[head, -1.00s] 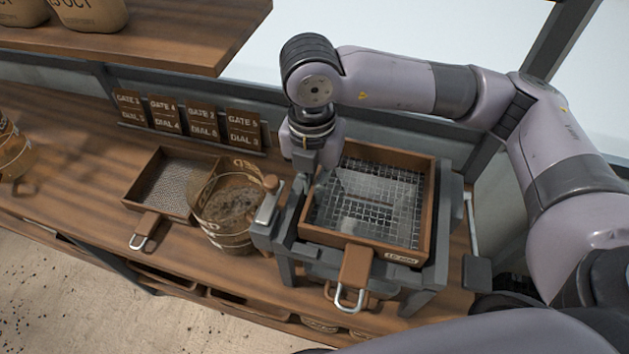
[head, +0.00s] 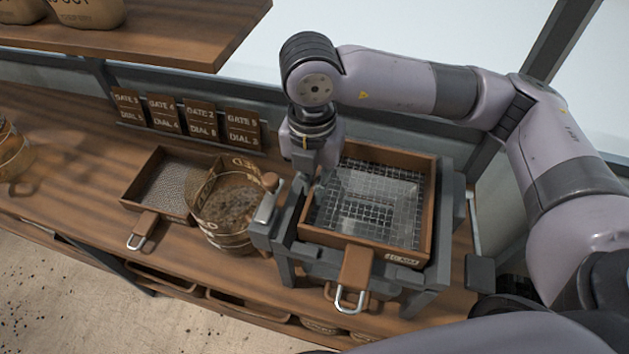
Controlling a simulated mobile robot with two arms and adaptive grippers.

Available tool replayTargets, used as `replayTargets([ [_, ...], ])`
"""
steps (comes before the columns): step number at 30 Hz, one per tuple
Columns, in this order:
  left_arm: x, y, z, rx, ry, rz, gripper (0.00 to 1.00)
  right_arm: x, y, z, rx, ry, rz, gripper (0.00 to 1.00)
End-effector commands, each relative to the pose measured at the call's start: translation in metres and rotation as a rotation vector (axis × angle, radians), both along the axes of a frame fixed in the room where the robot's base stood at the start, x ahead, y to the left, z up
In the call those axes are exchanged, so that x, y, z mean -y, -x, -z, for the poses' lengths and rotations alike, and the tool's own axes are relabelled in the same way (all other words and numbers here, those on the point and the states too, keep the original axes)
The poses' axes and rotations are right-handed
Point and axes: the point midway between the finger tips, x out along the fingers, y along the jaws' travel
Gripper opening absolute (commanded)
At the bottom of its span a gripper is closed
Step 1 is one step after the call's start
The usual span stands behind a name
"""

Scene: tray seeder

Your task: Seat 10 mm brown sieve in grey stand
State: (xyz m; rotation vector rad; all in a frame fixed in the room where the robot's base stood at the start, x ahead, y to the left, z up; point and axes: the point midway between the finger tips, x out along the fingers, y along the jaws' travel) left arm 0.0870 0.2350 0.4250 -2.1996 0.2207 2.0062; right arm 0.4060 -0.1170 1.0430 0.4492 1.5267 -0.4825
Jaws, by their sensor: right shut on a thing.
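The brown sieve (head: 347,244) has a wooden frame, a coarse wire mesh and a small label on its front wall. It lies within the grey stand (head: 285,240), its handle with a metal loop pointing to the front. I cannot tell whether it rests fully down on every side. My right gripper (head: 313,185) comes down from above at the sieve's left wall and is shut on the sieve there. The fingertips are mostly hidden by the wrist. My left gripper is not in view.
A bucket (head: 229,235) of dark material stands close to the stand's left. A finer-mesh sieve (head: 131,191) lies left of it. Gate and dial cards (head: 201,119) stand along the back. Another bucket (head: 12,160) is at the far left. A shelf (head: 190,45) overhangs the upper left.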

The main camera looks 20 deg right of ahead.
Motion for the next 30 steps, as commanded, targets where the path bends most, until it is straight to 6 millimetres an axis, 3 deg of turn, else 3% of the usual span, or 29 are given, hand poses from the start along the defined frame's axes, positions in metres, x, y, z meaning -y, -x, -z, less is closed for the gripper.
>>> replayTargets([
  [12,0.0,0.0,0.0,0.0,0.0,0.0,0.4,0.0,0.0,0.0,0.001,-0.001,0.0,0.3],
  [25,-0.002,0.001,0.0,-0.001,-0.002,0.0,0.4,-0.001,0.0,0.0,0.001,-0.002,0.0,0.3],
  [30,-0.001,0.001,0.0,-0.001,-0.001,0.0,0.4,-0.001,-0.001,-0.015,0.002,-0.001,0.0,0.3],
])
